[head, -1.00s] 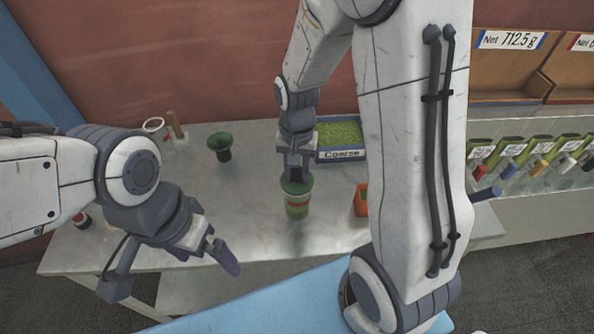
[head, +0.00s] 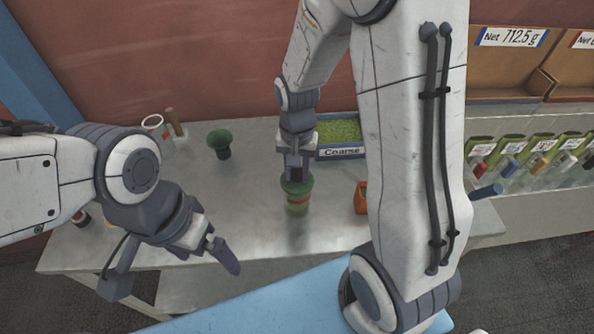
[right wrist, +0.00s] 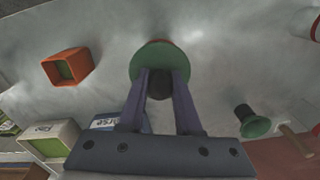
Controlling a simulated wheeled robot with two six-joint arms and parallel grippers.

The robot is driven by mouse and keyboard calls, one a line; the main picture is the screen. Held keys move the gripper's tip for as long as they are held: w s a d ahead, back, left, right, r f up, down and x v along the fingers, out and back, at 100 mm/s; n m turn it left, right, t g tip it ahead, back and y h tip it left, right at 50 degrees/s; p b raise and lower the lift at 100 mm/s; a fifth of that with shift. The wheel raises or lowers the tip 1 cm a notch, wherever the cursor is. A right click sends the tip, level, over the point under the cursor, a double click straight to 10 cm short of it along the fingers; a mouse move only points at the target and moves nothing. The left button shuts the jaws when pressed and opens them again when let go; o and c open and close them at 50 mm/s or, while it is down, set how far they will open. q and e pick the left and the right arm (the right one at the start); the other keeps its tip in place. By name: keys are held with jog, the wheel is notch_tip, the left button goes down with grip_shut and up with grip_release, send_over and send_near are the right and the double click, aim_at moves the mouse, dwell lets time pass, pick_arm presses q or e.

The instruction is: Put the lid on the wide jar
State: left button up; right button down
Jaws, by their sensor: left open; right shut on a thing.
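My left gripper (head: 205,254) is open and empty over the table's front left.
A dark green funnel-like piece (head: 219,143) stands left of the jar. A tray labelled Coarse (head: 340,152) is behind it, and an orange container (head: 361,198) is to its right. The table between my grippers is clear.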

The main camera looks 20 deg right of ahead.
jog(key=c, duration=0.5)
grip_release()
jog(key=shift+r, duration=0.1)
notch_tip(320, 180, up, 9)
jog(key=shift+r+b, duration=0.1)
jog(key=shift+b, duration=0.45)
jog(key=shift+r, duration=0.55)
jog(key=s+a+f+n, duration=0.1)
jog(key=s+a+n, duration=0.3)
jog(key=s, duration=0.2)
jog(key=s+a+f+n+b, duration=0.1)
jog(key=s+a+n, duration=0.3)
jog(key=s+n, duration=0.1)
jog(key=s+a+f+n+y+b, duration=0.1)
jog(key=s+a+n, duration=0.3)
jog(key=s, duration=0.2)
jog(key=shift+s+a+f, duration=0.1)
jog(key=shift+s+a, duration=0.05)
jog(key=shift+s, duration=0.2)
